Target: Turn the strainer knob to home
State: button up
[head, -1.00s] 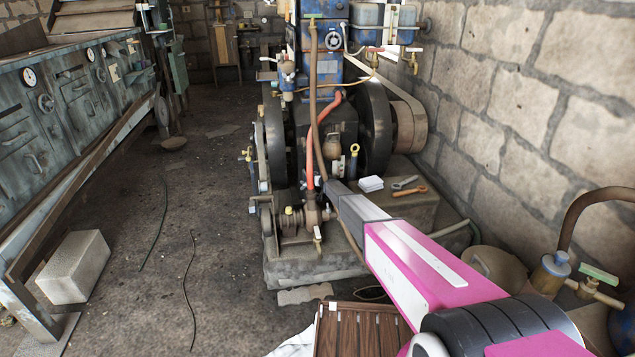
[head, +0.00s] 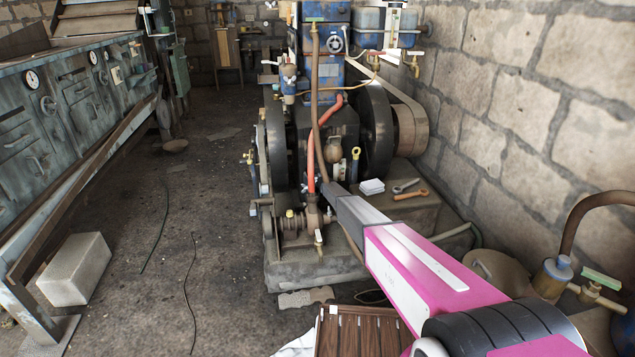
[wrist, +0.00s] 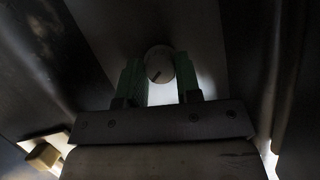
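A round, pale knob (wrist: 158,58), which I take to be the strainer knob, shows in the wrist view with a dark mark low on its face, slanting to the lower left. My gripper (wrist: 160,72) has two green fingers, one on each side of the knob. Their inner edges lie right at its rim, and it looks gripped, though the picture is dark. In the head view my pink and grey arm reaches forward to the engine (head: 338,150). The fingers and the knob cannot be made out there.
A stone wall (head: 545,90) stands close on the right. A wooden slatted box (head: 362,335) is in front of the engine. Pipes and a valve (head: 592,285) are at the lower right. Cabinets (head: 70,100) and a pale block (head: 76,269) stand left, with open floor between.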

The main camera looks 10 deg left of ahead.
jog(key=shift+c, duration=1.2)
jog(key=shift+a+n+h, duration=0.1)
jog(key=shift+n+h, duration=0.7)
jog(key=shift+n, duration=0.3)
jog(key=o, duration=0.9)
jog(key=shift+s, duration=0.1)
jog(key=shift+v, duration=3.7)
